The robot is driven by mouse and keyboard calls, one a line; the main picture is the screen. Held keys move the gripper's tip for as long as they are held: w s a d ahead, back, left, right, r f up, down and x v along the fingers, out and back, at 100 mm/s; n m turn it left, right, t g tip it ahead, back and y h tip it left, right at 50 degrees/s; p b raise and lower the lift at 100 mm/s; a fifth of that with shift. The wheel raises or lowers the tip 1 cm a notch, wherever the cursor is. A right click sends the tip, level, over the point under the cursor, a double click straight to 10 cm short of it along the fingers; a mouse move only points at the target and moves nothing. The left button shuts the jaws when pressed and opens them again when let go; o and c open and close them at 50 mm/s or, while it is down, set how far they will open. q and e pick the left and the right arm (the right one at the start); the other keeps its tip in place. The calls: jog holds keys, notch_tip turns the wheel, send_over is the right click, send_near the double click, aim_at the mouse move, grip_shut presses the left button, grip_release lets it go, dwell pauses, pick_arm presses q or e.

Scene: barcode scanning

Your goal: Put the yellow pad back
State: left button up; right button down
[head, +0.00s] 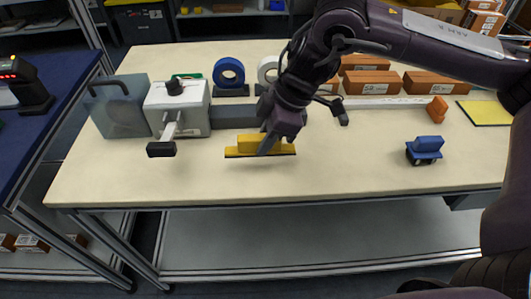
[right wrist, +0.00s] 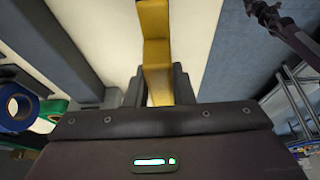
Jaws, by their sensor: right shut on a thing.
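The yellow pad (head: 248,145), a yellow block on a wider dark-edged base, is at the middle front of the table, low over or on the top; I cannot tell if it touches. My right gripper (head: 272,138) comes down from above and is shut on its upper part. In the right wrist view the yellow pad (right wrist: 155,50) stands between the two dark fingers (right wrist: 157,88). The lower side of the pad is hidden. My left gripper does not show in the head view.
A flat yellow sheet (head: 487,112) lies at the right of the table. A blue stamp-like item (head: 424,148) stands in front of it. A white box device (head: 178,107), a grey block (head: 232,117), tape rolls (head: 228,72) and orange boxes (head: 371,82) line the back. The front middle is clear.

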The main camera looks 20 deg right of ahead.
jog(key=shift+f, duration=2.35)
jog(key=c, duration=1.3)
grip_release()
jog(key=shift+o, duration=0.2)
jog(key=shift+r, duration=0.1)
jog(key=v, duration=1.2)
